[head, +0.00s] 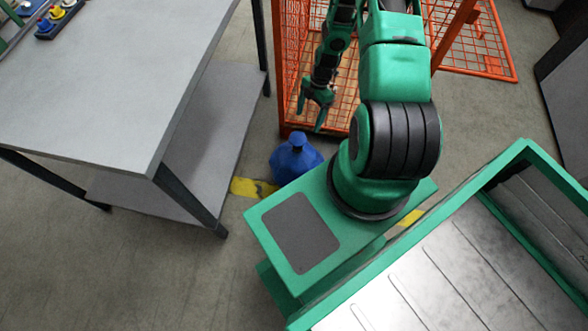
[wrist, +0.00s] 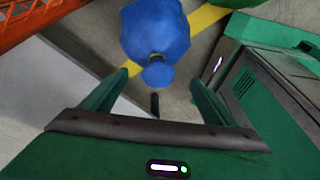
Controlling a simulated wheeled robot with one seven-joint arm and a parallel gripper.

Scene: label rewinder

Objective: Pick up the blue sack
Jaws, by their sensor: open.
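The blue sack (head: 296,159) stands upright on the floor, its tied neck on top, between the grey table and my green base in the head view. In the wrist view the sack (wrist: 156,32) is at the top centre, beyond my fingertips and a little apart from them. My gripper (head: 310,112) hangs above and behind the sack in the head view, in front of the orange cage. In the wrist view my gripper (wrist: 157,88) has its two green fingers spread, with nothing held between them.
An orange mesh cage (head: 292,60) stands behind the sack. A grey table (head: 120,80) with a lower shelf (head: 215,115) is at left. A yellow floor line (head: 245,187) runs by the sack. A dark strip-like object (wrist: 155,105) shows below the sack's neck in the wrist view.

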